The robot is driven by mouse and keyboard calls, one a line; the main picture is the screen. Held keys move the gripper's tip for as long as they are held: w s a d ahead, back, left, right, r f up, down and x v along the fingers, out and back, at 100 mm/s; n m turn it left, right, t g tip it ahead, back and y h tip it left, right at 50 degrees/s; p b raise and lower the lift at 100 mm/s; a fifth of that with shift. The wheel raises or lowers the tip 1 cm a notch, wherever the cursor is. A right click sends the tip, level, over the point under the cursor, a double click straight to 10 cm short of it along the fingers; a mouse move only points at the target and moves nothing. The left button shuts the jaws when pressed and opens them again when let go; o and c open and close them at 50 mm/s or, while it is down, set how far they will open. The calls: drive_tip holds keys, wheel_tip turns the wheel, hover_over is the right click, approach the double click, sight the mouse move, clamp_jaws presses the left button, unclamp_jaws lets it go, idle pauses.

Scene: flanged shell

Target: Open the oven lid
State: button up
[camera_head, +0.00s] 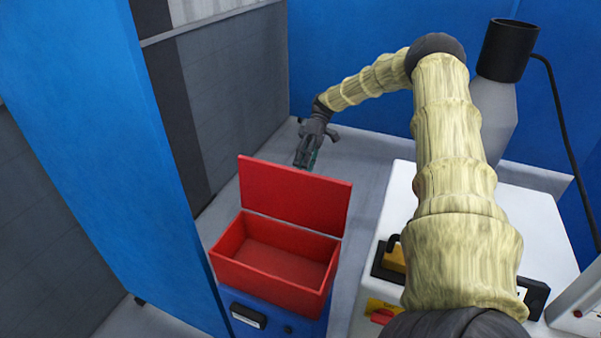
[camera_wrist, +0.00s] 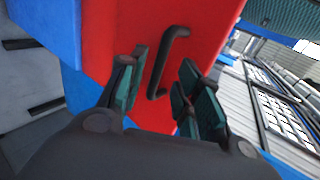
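The oven is a red open-topped box (camera_head: 275,262) on a blue base. Its red lid (camera_head: 295,193) stands raised, roughly upright, at the back edge of the box. My gripper (camera_head: 305,158) is beyond the lid's top edge in the head view, pointing down. In the wrist view the red lid (camera_wrist: 110,30) fills the upper middle, with a black bar handle (camera_wrist: 158,75) on it. The gripper's teal-padded fingers (camera_wrist: 166,92) are apart, one on each side of the handle in the picture. I cannot tell whether they touch it. The handle is hidden in the head view.
A tall blue panel (camera_head: 105,130) stands close on the left, with a grey wall (camera_head: 235,85) behind. A white machine top (camera_head: 400,190) is on the right under my arm. Grey floor (camera_head: 350,160) lies free behind the lid.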

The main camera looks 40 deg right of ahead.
drive_tip(key=v, duration=0.7)
drive_tip(key=shift+w+d+r, duration=0.15)
drive_tip(key=shift+w+r, duration=0.05)
drive_tip(key=shift+r, duration=0.25)
drive_tip(key=shift+c, duration=0.2)
